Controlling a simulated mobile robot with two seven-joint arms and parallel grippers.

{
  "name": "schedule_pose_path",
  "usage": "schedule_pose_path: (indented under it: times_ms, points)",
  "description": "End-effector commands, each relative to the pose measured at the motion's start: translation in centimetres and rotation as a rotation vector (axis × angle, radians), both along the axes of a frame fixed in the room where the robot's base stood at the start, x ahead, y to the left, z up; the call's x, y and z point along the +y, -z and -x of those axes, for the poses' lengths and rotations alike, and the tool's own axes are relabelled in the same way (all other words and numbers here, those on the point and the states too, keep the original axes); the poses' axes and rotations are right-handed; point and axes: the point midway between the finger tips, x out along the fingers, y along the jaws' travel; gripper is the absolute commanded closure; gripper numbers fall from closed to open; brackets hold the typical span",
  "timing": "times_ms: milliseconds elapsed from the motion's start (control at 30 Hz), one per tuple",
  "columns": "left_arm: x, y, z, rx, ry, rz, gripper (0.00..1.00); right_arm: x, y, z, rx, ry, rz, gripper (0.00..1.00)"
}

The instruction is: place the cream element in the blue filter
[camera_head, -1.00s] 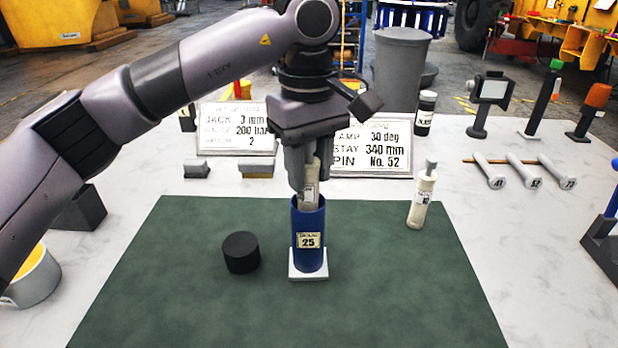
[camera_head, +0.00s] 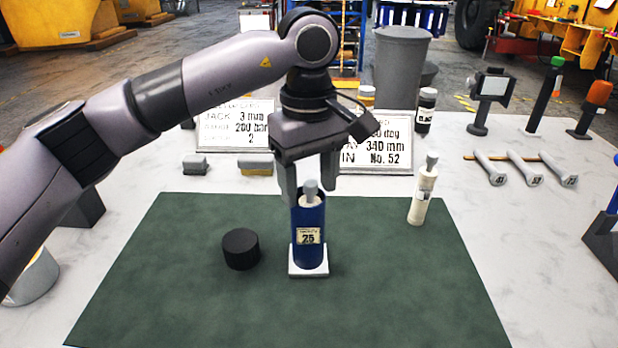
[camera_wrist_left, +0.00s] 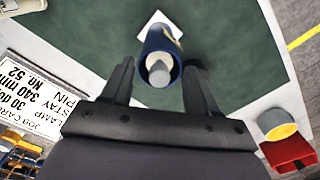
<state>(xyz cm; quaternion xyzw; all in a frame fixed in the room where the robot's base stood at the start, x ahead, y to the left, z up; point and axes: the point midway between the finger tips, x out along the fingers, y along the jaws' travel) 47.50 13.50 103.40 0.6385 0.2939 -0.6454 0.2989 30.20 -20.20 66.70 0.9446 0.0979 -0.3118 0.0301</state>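The blue filter (camera_head: 308,238) is an open-topped cylinder labelled 25, upright on a small white base (camera_head: 308,272) on the green mat. A cream element (camera_head: 310,198) with a grey knob stands inside it, only its top showing above the rim; its grey knob also shows in the wrist view (camera_wrist_left: 159,75). My left gripper (camera_head: 308,196) is just above the filter, its fingers open on either side of the knob, apart from it. In the wrist view the open fingers (camera_wrist_left: 157,80) flank the blue rim. My right gripper is in neither view.
A second cream element (camera_head: 421,195) stands at the mat's right edge. A black cap (camera_head: 241,249) lies left of the filter. Two placards (camera_head: 236,128) stand behind, with grey blocks (camera_head: 257,164) before them. The front of the mat is clear.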

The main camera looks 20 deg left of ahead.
Motion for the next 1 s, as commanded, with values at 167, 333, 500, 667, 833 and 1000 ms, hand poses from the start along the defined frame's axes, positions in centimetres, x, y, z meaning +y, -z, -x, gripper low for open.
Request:
schedule_pose_path:
  times_ms: [167,333,500,667,833,1000]
  points:
    - [0.0,0.1,0.0,0.002,0.000,-0.001,0.40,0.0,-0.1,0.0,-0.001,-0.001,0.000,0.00]
    - [0.0,-0.3,0.0,0.002,0.000,-0.001,0.40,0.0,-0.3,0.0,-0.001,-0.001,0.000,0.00]
    - [0.0,-2.2,-0.1,-0.003,-0.001,0.000,0.40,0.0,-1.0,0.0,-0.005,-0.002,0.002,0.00]
    - [0.0,-5.9,-0.1,-0.003,-0.001,0.000,0.40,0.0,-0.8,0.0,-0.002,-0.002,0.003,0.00]
    - [0.1,-9.8,-0.1,-0.003,-0.001,-0.002,0.40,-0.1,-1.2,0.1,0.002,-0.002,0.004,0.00]
    - [0.1,-12.1,-0.1,0.000,0.001,-0.001,0.40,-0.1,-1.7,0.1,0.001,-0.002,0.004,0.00]
